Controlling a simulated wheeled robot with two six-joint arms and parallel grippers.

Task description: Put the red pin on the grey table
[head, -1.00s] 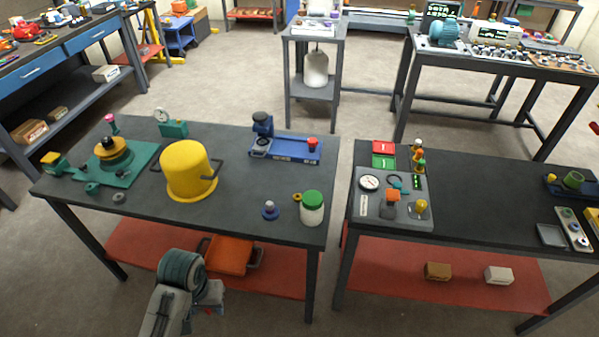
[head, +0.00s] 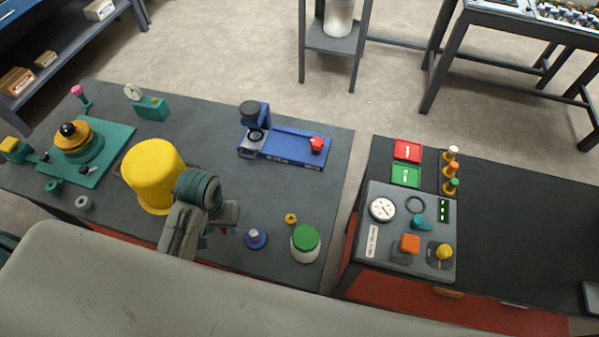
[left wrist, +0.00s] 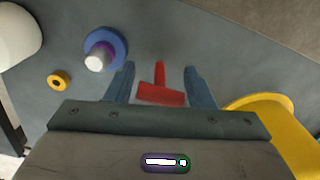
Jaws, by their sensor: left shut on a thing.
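My left gripper (head: 228,230) is over the front part of the grey table (head: 205,115), between the yellow dome and the blue knob. In the left wrist view its two blue fingers (left wrist: 161,88) are shut on the red pin (left wrist: 160,94), a T-shaped piece with its crossbar between them and its stem pointing away. In the head view the pin is mostly hidden by the gripper. I cannot tell how far it is above the tabletop. My right gripper is not in view.
The yellow dome (head: 150,170) stands close left of the gripper. A blue knob (head: 256,239), a yellow ring (head: 291,218) and a green-lidded jar (head: 305,242) stand to its right. A blue fixture (head: 290,147) lies behind. The tabletop between the dome and fixture is clear.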

